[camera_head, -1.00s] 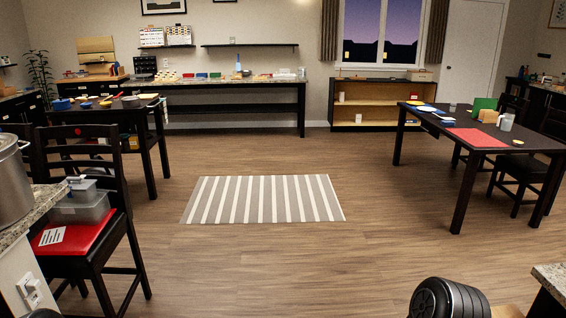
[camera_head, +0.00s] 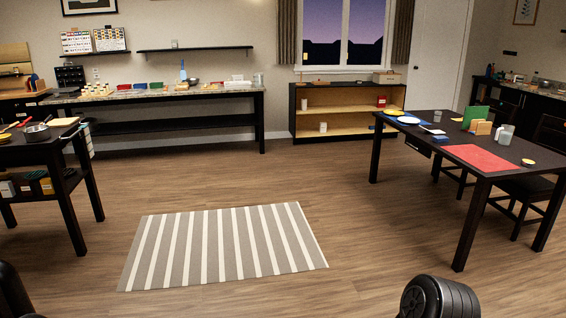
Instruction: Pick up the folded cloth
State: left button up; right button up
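I cannot make out a folded cloth for certain in the head view. A small pale item (camera_head: 238,81) lies on the long back counter, too small to tell what it is. Neither of my grippers is in view. Only dark rounded parts, likely of my own arms, show at the bottom left and bottom right edges.
A striped rug (camera_head: 222,246) lies on the open wood floor. A dark table (camera_head: 462,133) with a red mat (camera_head: 481,158) stands right. Another table (camera_head: 38,152) with pans stands left. A long counter (camera_head: 215,95) and a low shelf (camera_head: 347,128) line the back wall.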

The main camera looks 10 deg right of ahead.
aim_at(437, 139)
jog(key=i+l+z, duration=0.35)
jog(key=i, duration=0.35)
jog(key=i+z, duration=0.3)
jog(key=i, duration=0.4)
jog(key=i+z, duration=0.35)
jog(key=i, duration=0.35)
jog(key=i+j+z, duration=0.35)
jog(key=i, duration=0.35)
jog(key=i+j+z, duration=0.2)
jog(key=i, duration=0.3)
jog(key=i+j+z, duration=0.2)
jog(key=i, duration=0.3)
jog(key=i+j+z, duration=0.2)
jog(key=i, duration=0.25)
jog(key=i+j+z, duration=0.2)
jog(key=i, duration=0.3)
jog(key=i+j+z, duration=0.4)
jog(key=j, duration=0.2)
jog(key=i+j+z, duration=0.2)
jog(key=j, duration=0.15)
jog(key=i+j+z, duration=0.2)
jog(key=j, duration=0.2)
jog(key=k+l, duration=0.05)
